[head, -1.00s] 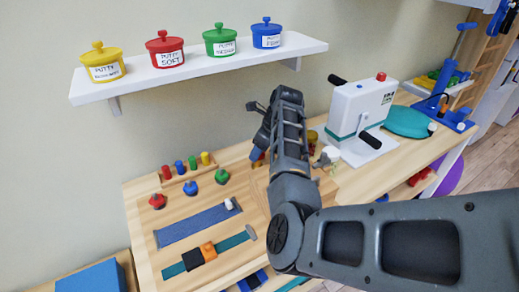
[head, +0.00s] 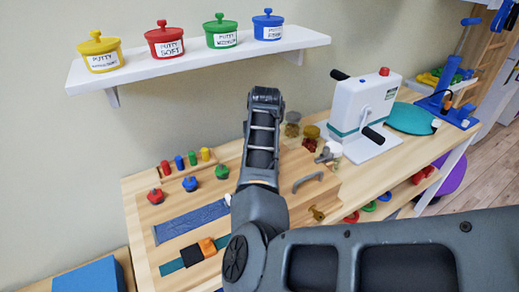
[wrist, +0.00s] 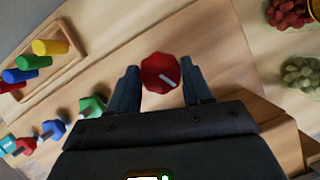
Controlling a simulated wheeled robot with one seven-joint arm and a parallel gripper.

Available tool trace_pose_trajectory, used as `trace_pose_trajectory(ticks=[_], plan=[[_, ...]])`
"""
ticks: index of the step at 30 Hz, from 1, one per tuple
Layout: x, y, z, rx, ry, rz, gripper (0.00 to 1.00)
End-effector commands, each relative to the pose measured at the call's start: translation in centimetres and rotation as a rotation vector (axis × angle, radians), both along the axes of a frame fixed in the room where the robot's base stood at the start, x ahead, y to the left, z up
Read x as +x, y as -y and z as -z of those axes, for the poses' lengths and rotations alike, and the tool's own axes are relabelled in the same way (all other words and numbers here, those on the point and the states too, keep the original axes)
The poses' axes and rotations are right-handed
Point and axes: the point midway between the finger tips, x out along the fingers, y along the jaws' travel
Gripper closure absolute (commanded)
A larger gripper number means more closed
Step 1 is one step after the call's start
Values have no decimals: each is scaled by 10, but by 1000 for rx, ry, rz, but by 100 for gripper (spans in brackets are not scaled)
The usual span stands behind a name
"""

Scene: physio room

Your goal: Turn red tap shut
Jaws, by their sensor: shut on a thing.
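The red tap (wrist: 160,72) is an octagonal knob with a pale pointer line across its face, slanting down to the right in the wrist view. My gripper (wrist: 160,83) has one finger on each side of this knob and is shut on it. In the head view my arm hides both the gripper and this tap. Another, smaller red knob (head: 155,196) stands on the board at the left, beside a blue knob (head: 190,184) and a green knob (head: 221,172). The green knob (wrist: 92,105) is left of my fingers in the wrist view.
Coloured pegs (wrist: 50,46) stand in a wooden holder behind the knobs. Jars with red and green contents (wrist: 300,75) are at the right. A grey handle (head: 308,181) and a white machine (head: 360,105) are right of my arm. A shelf (head: 200,62) with putty pots hangs above.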

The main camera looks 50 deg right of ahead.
Motion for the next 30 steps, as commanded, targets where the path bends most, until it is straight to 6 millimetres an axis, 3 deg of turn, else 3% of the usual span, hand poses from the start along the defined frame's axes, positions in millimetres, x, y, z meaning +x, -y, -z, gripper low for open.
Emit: trace_pose_trajectory(ticks=[12, 29, 30], plan=[[1, -1, 2, 1, 2, 183, 81], [1, -1, 0, 0, -1, 205, 81], [1, -1, 0, 0, -1, 205, 47]])
